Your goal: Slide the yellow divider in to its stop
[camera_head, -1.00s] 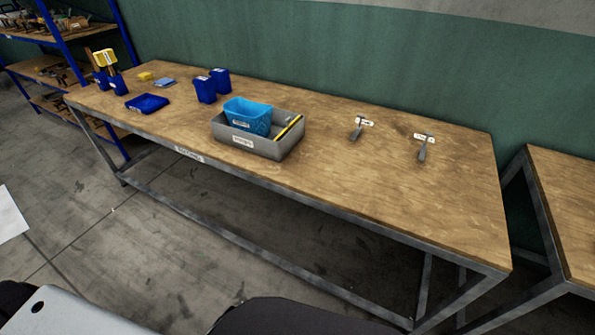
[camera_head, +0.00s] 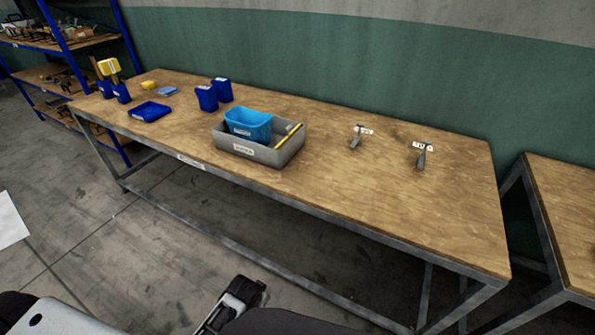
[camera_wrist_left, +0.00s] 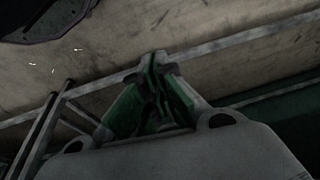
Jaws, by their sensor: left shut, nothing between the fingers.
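The yellow divider (camera_head: 289,136) shows in the head view as a thin yellow strip in the right part of a grey bin (camera_head: 285,155). It runs slantwise near the bin's right wall, with its upper edge in sight. Its lower part is hidden, and I cannot tell how far in it sits. A bright blue bin (camera_head: 248,124) sits inside the grey bin to its left. My left gripper (camera_head: 250,286) is low at the bottom of the head view, before the table and well apart from the bin. In the left wrist view its fingers (camera_wrist_left: 155,62) are shut and empty. My right gripper is out of view.
The wooden table (camera_head: 400,212) has free room right of the grey bin. Two small labelled tools (camera_head: 358,136) (camera_head: 423,155) lie there. Dark blue bins (camera_head: 207,98) and a blue tray (camera_head: 149,111) stand to the left. A shelf rack (camera_head: 65,40) is at the far left.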

